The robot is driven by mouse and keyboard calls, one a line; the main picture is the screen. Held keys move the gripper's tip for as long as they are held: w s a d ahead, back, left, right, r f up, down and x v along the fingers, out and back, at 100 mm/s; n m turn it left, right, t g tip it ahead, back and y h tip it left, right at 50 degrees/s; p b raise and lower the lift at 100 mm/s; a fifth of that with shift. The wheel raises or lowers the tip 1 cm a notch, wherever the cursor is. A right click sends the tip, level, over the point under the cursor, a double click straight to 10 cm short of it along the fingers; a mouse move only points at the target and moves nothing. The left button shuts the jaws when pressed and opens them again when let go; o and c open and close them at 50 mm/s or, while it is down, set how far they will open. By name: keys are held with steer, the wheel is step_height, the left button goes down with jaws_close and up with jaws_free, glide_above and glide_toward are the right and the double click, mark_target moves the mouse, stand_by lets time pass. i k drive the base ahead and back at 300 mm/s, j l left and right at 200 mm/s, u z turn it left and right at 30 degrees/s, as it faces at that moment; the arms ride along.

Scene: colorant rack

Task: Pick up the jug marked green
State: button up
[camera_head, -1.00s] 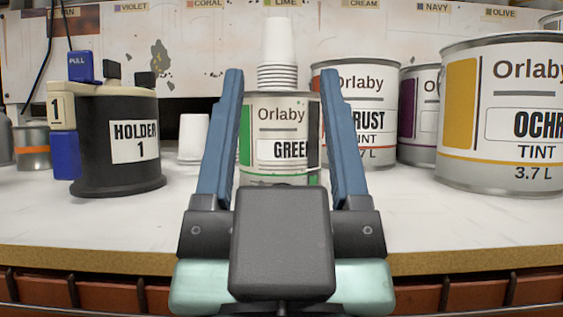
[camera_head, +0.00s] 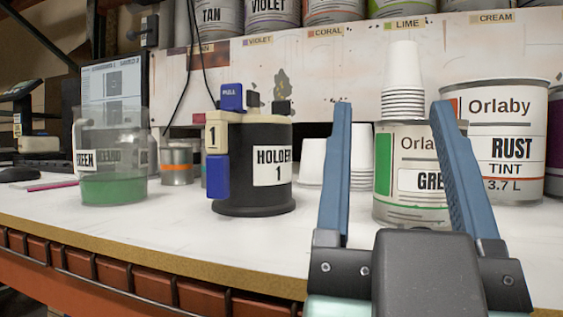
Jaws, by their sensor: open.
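The jug (camera_head: 113,160) is a clear, open-topped container with green liquid at the bottom. My gripper (camera_head: 388,110) is open and empty at the right. It is well to the right of the jug, with the holder between them. A tin labelled "GRE..." (camera_head: 408,205) stands behind the blue fingers, and the right finger hides part of its label.
A black holder marked 1 (camera_head: 272,140) stands between jug and gripper. Stacked white cups (camera_head: 402,75) top the green tin, and a rust tin (camera_head: 505,150) is at the right. A small tin (camera_head: 177,167) and a monitor (camera_head: 112,82) are near the jug. The front bench strip is clear.

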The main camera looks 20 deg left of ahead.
mark_target(110, 150)
steer(key=u, duration=1.15)
